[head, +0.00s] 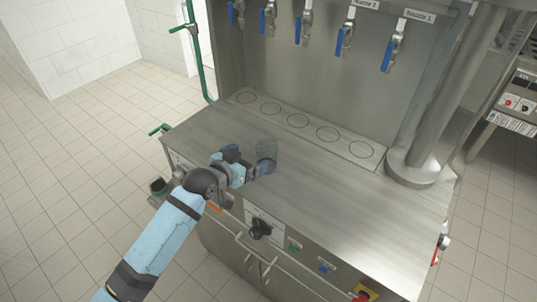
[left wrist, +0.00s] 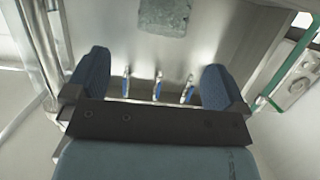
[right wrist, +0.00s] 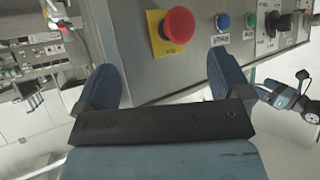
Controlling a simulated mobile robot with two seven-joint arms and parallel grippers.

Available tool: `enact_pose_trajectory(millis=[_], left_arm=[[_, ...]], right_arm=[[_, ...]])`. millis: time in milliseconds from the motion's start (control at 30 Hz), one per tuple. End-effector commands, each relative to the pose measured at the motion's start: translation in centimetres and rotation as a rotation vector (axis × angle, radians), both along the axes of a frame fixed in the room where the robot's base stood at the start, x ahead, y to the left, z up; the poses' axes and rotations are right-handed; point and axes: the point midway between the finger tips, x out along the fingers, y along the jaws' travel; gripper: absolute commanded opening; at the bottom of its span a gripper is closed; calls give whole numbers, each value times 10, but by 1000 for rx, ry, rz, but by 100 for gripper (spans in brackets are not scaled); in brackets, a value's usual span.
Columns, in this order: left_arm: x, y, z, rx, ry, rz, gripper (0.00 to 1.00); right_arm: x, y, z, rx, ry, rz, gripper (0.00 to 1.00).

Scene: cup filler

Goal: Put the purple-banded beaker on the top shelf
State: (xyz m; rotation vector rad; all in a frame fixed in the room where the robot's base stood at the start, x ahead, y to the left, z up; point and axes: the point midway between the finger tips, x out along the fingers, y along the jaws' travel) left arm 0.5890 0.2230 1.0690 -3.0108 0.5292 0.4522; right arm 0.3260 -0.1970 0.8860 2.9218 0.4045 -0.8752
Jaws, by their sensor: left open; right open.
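A clear glass beaker (head: 267,151) stands on the steel counter near its front left part, with a faint purplish tint; its band is too small to make out. My left gripper (head: 257,171) is at the beaker's near side, low over the counter. Its two fingers stand apart in the left wrist view (left wrist: 153,82); I cannot clearly make out the beaker between them there. My right gripper (right wrist: 166,82) is open and empty, facing the machine's front panel; it is outside the head view. No shelf is clearly recognisable in any view.
Several blue-handled taps (head: 343,38) hang above ringed spots (head: 328,133) at the counter's back. A thick steel column (head: 447,100) stands at the right. A red button (right wrist: 179,25) and a knob (head: 260,228) are on the front panel. The counter's middle (head: 330,185) is clear.

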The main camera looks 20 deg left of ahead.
Motion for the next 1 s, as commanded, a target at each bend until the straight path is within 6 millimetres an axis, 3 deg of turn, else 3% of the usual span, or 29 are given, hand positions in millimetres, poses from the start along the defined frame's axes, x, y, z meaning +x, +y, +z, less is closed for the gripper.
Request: enact_pose_trajectory(millis=[100, 367, 700, 1000], left_arm=[[21, -8, -5, -2, 0, 0, 100], [41, -15, -12, -1, -1, 0, 100], [82, -27, -24, -1, 0, 0, 100], [86, -28, -27, 1, 0, 0, 98]], right_arm=[[0, -1, 4, -1, 0, -2, 96], [0, -1, 7, -1, -1, -3, 96], [0, -3, 18, -6, -4, -6, 96], [0, -4, 18, -6, -3, -8, 96]])
